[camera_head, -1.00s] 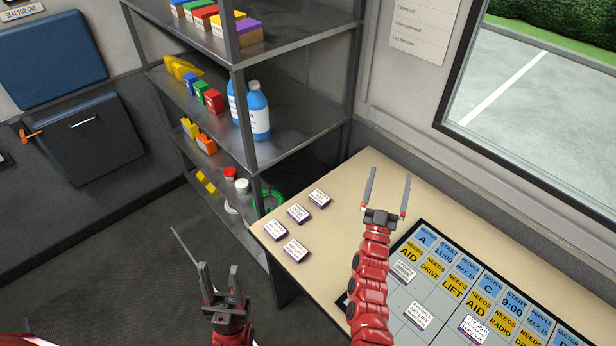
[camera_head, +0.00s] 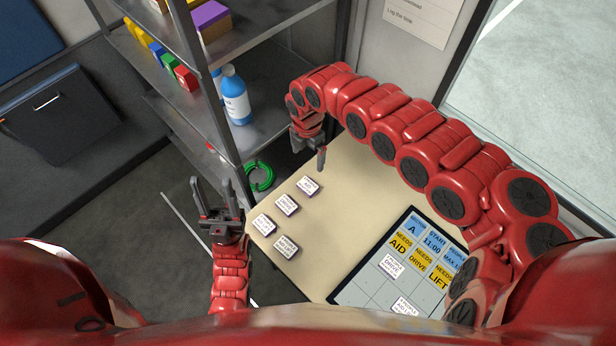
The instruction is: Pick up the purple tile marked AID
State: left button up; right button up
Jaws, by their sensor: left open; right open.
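Several small tiles with white printed tops and purple sides lie apart on the left part of the beige desk (camera_head: 345,220). The farthest tile (camera_head: 307,186) seems to carry AID as its lower word. Nearer are a second tile (camera_head: 287,205), a left tile (camera_head: 264,225) and a front tile (camera_head: 286,247); their small print is hard to read. My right gripper (camera_head: 308,158) is open and empty, pointing down just beyond the farthest tile, apart from it. My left gripper (camera_head: 211,183) is open and empty, left of the desk edge.
A dark board (camera_head: 420,285) with blue and yellow headers and white-topped tiles lies on the desk at the right. A metal shelf with a blue bottle (camera_head: 235,95) and a green coil (camera_head: 259,177) stands close behind my grippers.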

jog(key=b, duration=0.8)
send_over(308, 185)
jog(key=f, duration=1)
jog(key=shift+s+a, duration=0.2)
jog(key=shift+f, duration=0.8)
jog(key=shift+f+p, duration=0.4)
jog(key=shift+p, duration=0.1)
notch_tip(308, 185, down, 3)
jog(key=shift+f+p, duration=0.15)
jog(key=shift+p, duration=0.3)
jog(key=shift+w+d+f, duration=0.15)
jog(key=shift+f, duration=0.4)
jog(key=c, duration=1.2)
jog(key=shift+c, duration=0.2)
jog(key=shift+r, duration=0.15)
